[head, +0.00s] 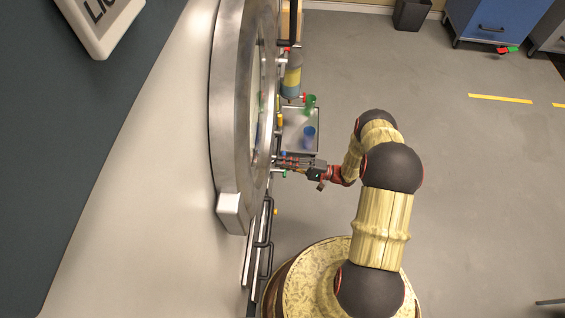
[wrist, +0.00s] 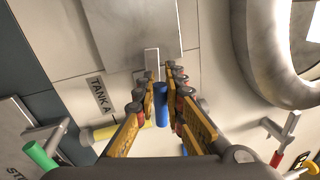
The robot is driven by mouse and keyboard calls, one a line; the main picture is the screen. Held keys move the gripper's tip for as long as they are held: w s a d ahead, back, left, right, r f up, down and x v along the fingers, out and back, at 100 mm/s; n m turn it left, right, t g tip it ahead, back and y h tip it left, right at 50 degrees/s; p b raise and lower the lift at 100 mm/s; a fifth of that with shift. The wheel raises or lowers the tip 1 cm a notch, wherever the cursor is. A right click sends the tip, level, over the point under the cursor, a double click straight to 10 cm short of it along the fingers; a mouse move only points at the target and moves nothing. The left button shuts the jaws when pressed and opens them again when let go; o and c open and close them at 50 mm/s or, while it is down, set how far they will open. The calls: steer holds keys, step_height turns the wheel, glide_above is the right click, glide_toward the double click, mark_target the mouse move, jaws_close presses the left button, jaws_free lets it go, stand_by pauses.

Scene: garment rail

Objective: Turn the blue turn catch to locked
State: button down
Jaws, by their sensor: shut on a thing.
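The blue turn catch shows in the wrist view as an upright blue handle (wrist: 161,105), with a pale metal bar (wrist: 151,62) beyond its top end. My gripper (wrist: 160,88) has its two fingers on either side of the blue handle and is shut on it. In the head view my gripper (head: 287,162) reaches left to the panel beside the large round metal rim, and a small blue spot (head: 284,154) shows at its fingers. The catch's locked or unlocked marking cannot be read.
In the wrist view a yellow handle (wrist: 104,132), a green handle (wrist: 41,155) and a red handle (wrist: 276,159) are nearby. A "TANK A" label (wrist: 100,94) is on the panel.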

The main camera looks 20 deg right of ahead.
steer(key=shift+s+f+n, duration=0.15)
steer(key=shift+f+n, duration=0.2)
steer(key=shift+n, duration=0.45)
steer(key=shift+g, duration=0.3)
steer(key=c, duration=1.9)
jaws_free()
steer(key=shift+o, duration=0.3)
steer(key=v, duration=1.2)
steer(key=shift+f, duration=0.15)
